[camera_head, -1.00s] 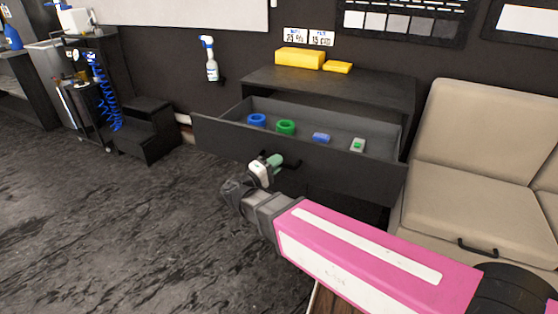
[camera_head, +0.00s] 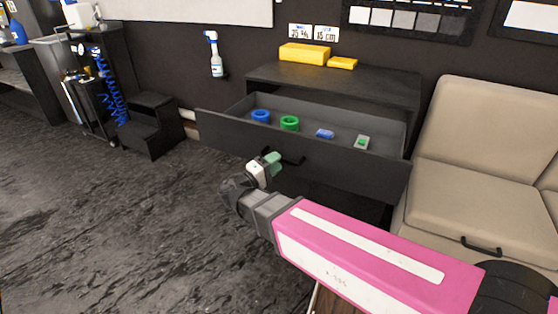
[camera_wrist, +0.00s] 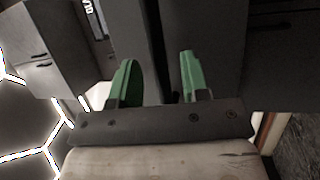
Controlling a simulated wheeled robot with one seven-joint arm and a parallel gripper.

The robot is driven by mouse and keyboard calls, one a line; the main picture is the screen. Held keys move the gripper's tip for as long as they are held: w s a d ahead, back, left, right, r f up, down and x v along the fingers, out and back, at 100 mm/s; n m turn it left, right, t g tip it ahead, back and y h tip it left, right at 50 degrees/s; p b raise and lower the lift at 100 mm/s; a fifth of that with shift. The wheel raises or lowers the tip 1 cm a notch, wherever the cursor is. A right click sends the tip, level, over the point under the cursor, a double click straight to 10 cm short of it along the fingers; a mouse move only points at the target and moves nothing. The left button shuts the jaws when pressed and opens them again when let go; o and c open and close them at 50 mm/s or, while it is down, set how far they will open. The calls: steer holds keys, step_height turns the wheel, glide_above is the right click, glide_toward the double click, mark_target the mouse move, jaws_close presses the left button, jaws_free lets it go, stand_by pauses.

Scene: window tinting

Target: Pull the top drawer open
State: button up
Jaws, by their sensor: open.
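The top drawer (camera_head: 340,167) of the dark cabinet (camera_head: 340,82) is pulled out. Its inside shows a blue roll (camera_head: 260,117), a green roll (camera_head: 290,123), a small blue item (camera_head: 325,134) and a small grey-and-green item (camera_head: 362,142). The black drawer handle (camera_head: 291,160) is on the drawer front. My gripper (camera_head: 272,161) is just left of the handle, apart from it. The contact side of the fingers is partly hidden in the head view.
Yellow blocks (camera_head: 305,53) lie on the cabinet top. A beige sofa (camera_head: 470,150) stands close on the right. A black step stool (camera_head: 153,125) and a spray bottle (camera_head: 214,54) on the wall are to the left. The floor (camera_head: 120,220) at left is clear.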

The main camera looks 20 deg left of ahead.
steer(key=v, duration=0.8)
steer(key=shift+s+a+f, duration=0.1)
steer(key=shift+s, duration=0.05)
